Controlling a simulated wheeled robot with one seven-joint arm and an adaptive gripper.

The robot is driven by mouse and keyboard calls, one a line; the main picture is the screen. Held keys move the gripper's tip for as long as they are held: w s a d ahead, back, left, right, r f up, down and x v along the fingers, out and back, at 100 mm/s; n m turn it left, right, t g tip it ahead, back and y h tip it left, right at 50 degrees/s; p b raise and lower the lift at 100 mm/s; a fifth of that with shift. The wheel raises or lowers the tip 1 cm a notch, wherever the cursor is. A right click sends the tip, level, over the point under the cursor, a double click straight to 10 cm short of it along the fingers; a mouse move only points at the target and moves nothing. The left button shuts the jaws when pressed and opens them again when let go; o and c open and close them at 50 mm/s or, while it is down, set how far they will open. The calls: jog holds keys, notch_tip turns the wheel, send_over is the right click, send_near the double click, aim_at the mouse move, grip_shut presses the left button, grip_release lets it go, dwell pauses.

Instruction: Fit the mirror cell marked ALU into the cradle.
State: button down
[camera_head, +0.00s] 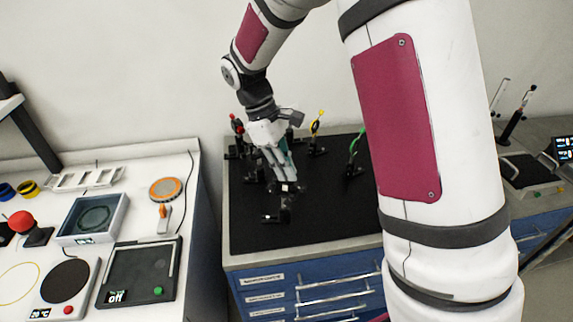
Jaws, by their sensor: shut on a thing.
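My gripper (282,170) is over the black top of the blue bench, pointing down. It is shut on a small dark piece with a pale face (289,188), which looks like a mirror cell; its marking is too small to read. Just below and in front of it in the picture is a dark block with a small white label (273,217), which may be the cradle. The held piece overlaps its upper right part in this view, and I cannot tell whether they touch.
Dark posts with a red top (238,128), a yellow top (316,124) and a green top (357,146) stand around my gripper. The bench's black top (335,215) is clear at the front right. A white side table (190,190) with instruments stands at left.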

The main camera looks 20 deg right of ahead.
jog(key=shift+f, duration=0.2)
jog(key=c, duration=1.6)
grip_release()
jog(key=shift+o, duration=0.2)
jog(key=v, duration=1.2)
jog(key=shift+s+d+r, duration=0.1)
jog(key=shift+s+d, duration=0.05)
jog(key=shift+d, duration=0.05)
